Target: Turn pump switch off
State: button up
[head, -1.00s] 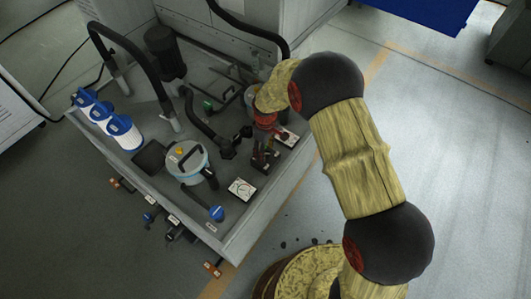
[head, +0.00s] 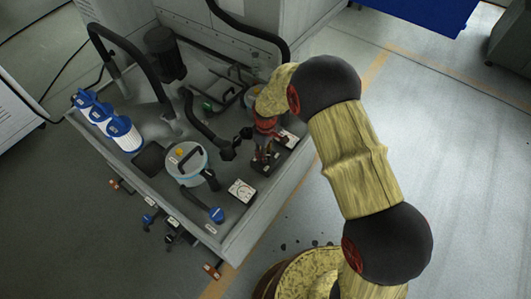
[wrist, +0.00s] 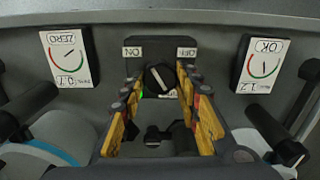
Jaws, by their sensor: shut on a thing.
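The pump switch is a dark box (wrist: 160,48) with a white ON label (wrist: 132,52) at left and a white OFF label (wrist: 187,52) at right in the wrist view. Its black rotary knob (wrist: 161,75) sits between the labels, tilted, with a pale pointer mark. A small green glow shows at the knob's lower left. My gripper (wrist: 157,84) is shut on the knob, with one wood-patterned finger on each side.
A gauge panel marked ZERO (wrist: 69,56) stands left of the switch and one marked OK (wrist: 260,63) stands right. In the head view, a lidded canister (head: 187,164), black hoses (head: 203,118) and blue-capped filters (head: 124,133) crowd the tray. Open floor lies to the right.

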jog(key=shift+c, duration=1.1)
jog(key=shift+m, duration=0.3)
jog(key=m+p, duration=0.2)
jog(key=m, duration=0.2)
jog(key=shift+m, duration=0.3)
jog(key=m+p, duration=0.2)
jog(key=m, duration=0.4)
jog(key=shift+m, duration=0.3)
jog(key=o, duration=1.2)
jog(key=shift+c, duration=0.2)
jog(key=shift+r, duration=0.1)
notch_tip(320, 180, up, 12)
